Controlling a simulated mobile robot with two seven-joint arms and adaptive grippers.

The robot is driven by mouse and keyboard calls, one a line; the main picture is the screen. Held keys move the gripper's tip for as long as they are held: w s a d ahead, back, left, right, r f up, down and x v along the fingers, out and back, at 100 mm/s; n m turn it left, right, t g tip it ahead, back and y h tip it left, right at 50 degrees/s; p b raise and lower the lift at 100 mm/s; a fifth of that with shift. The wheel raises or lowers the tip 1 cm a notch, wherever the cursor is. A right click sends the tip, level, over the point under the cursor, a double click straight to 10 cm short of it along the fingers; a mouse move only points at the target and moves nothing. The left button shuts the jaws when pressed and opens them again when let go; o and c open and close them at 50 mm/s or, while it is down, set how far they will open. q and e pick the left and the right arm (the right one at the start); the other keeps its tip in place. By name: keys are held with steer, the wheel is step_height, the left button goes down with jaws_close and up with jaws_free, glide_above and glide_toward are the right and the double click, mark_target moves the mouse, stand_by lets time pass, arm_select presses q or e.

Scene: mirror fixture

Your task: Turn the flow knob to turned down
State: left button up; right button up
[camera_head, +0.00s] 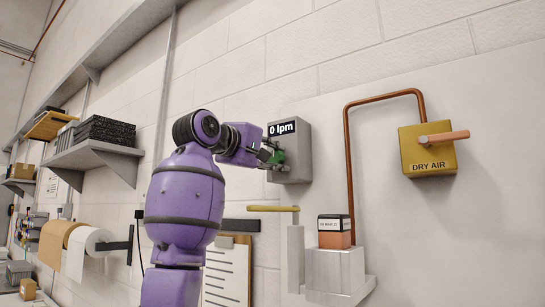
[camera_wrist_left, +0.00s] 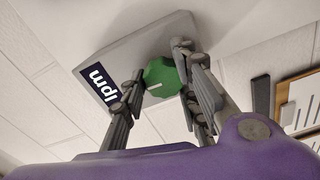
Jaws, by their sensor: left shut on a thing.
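The flow knob (camera_wrist_left: 162,77) is round and green with a white pointer line, on the front of a grey box (camera_head: 291,152) fixed to the wall. The box's dark display (camera_head: 282,128) reads "0 lpm". My left gripper (camera_head: 270,155) is at the box, with its purple arm partly in front. In the left wrist view its fingers (camera_wrist_left: 163,94) stand on both sides of the knob and are shut on it. In the head view the knob (camera_head: 279,157) is mostly hidden by the gripper. My right gripper is not in view.
A yellow "DRY AIR" box (camera_head: 427,155) with a copper handle and pipe (camera_head: 349,170) is to the right. Below are a yellow lever (camera_head: 273,208) and a white ledge (camera_head: 340,296) holding a small box (camera_head: 334,231). Shelves (camera_head: 95,155) and paper rolls (camera_head: 90,241) line the left wall.

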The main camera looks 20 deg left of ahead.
arm_select(q)
steer(key=o, duration=0.8)
steer(key=shift+s+r, duration=0.2)
steer(key=shift+r, duration=0.25)
steer(key=shift+o, duration=1.2)
steer(key=shift+w, duration=0.1)
steer(key=shift+w+d+f, duration=0.1)
steer(key=shift+d+f, duration=0.05)
steer(key=shift+s+a, duration=0.25)
steer(key=shift+s, duration=0.15)
steer(key=v, duration=1.1)
steer(key=shift+s, duration=0.1)
